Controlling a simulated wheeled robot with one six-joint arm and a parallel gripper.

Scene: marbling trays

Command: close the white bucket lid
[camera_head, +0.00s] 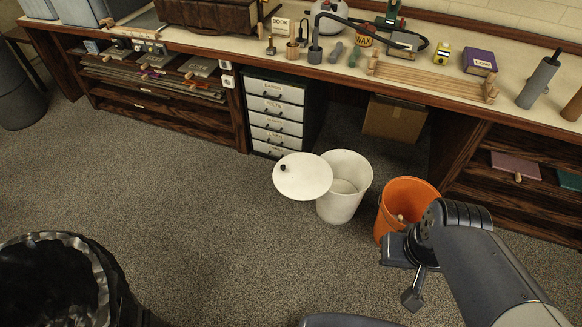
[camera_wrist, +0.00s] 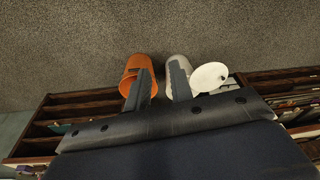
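The white bucket (camera_head: 341,205) stands upright on the carpet in the middle of the head view, its mouth uncovered. Its round white lid (camera_head: 308,180) is open off the bucket's left side, with a small dark knob (camera_head: 283,168) near the far left edge. Whether a hinge joins them is hard to tell. In the wrist view, the white bucket (camera_wrist: 177,61) is partly hidden by a finger and the lid (camera_wrist: 208,77) is to its right. My gripper (camera_wrist: 160,68) is open and empty, with its fingers apart. In the head view it is right of the white bucket, apart from it.
A drawer unit (camera_head: 274,115) and a cardboard box (camera_head: 394,120) are behind. A black-lined bin (camera_head: 50,280) is at lower left. Carpet left of the lid is clear.

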